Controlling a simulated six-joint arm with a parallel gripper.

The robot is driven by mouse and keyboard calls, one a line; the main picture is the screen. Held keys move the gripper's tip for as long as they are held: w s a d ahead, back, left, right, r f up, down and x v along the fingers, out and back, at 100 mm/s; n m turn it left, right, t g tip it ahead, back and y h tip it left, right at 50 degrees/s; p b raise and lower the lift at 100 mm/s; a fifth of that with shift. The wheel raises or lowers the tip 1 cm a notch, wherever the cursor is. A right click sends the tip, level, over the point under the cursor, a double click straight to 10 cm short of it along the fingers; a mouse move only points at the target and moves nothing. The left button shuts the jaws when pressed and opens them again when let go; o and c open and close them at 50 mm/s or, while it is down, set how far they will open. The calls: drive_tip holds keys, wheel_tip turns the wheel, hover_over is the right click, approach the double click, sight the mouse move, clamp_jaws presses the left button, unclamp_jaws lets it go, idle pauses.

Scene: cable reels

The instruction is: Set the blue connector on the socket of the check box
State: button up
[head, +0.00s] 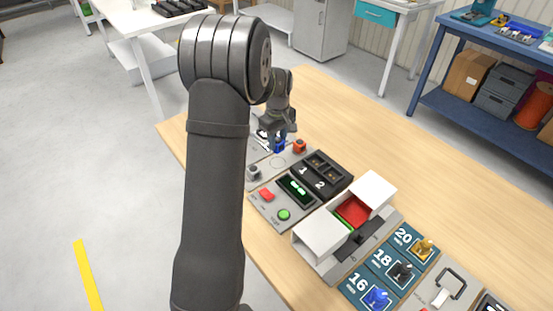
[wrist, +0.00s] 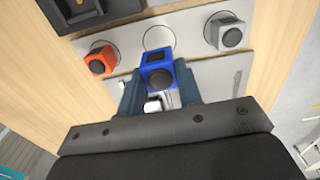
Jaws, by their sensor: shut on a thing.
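My gripper (head: 277,133) is at the far left part of the table, pointing down. It is shut on the blue connector (wrist: 158,70), a small cube with a dark round face, which also shows in the head view (head: 280,146). In the wrist view, the blue connector is beside an empty ring mark (wrist: 158,37) on a light plate, between an orange connector (wrist: 101,60) and a grey connector (wrist: 228,34). I cannot tell whether it touches the plate. A panel with a dark display (head: 295,189), red switch and green button may be the check box; its socket is not clear.
A black two-slot block (head: 333,190) marked 1 and 2 stands right of the panel. A white box (head: 322,234) with a red inside stands nearer. Tiles marked 16, 18 and 20 (head: 385,262) hold small parts.

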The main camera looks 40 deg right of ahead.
drive_tip(key=shift+r, duration=0.6)
drive_tip(key=s+d+r, duration=0.1)
drive_tip(key=s+d, duration=0.3)
drive_tip(key=s, duration=0.5)
drive_tip(key=s+d, duration=0.5)
drive_tip(key=s, duration=0.3)
drive_tip(key=shift+s+a+f, duration=0.1)
drive_tip(key=shift+f, duration=1)
drive_tip(key=shift+s+a+f, duration=0.1)
drive_tip(key=shift+f, duration=0.95)
